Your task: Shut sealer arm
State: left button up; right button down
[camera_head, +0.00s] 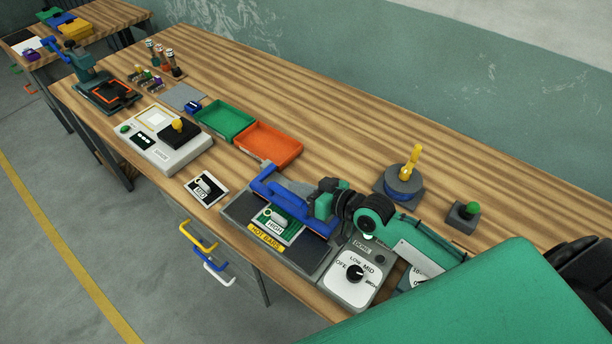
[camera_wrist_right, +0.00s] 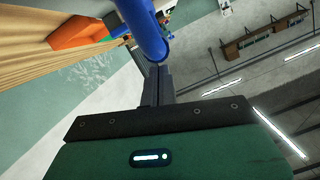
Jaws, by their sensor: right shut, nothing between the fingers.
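The heat sealer has a dark grey base (camera_head: 238,208) with a yellow warning label (camera_head: 266,238), near the table's front edge. Its blue sealer arm (camera_head: 295,208) stands raised over the base, its handle end towards the upper left. A green piece with a HIGH card (camera_head: 275,224) lies on the base below it. My right gripper (camera_head: 318,207) is shut and empty, beside the blue arm. In the right wrist view the shut fingers (camera_wrist_right: 156,84) point at a blue bar (camera_wrist_right: 145,30) close by; I cannot tell whether they touch. My left gripper is not in view.
A dial box (camera_head: 352,285) stands right of the sealer. Green (camera_head: 228,122) and orange (camera_head: 270,146) trays lie behind it, and a MID card (camera_head: 206,188) to its left. A yellow-handled round device (camera_head: 403,182) and a green-knobbed block (camera_head: 464,214) stand behind my right arm.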

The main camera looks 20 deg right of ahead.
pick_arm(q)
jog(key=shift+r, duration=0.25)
pick_arm(e)
jog(key=shift+s+a+f, duration=0.25)
jog(key=shift+a+f, duration=0.2)
jog(key=shift+w+r+p, duration=0.1)
jog(key=shift+r+p, duration=0.35)
jog(key=shift+p, duration=0.2)
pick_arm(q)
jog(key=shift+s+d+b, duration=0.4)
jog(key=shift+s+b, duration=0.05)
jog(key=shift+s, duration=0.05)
pick_arm(e)
jog(key=s+d+r, duration=0.5)
jog(key=s+d, duration=0.1)
jog(key=s, duration=0.2)
jog(key=shift+r, duration=0.1)
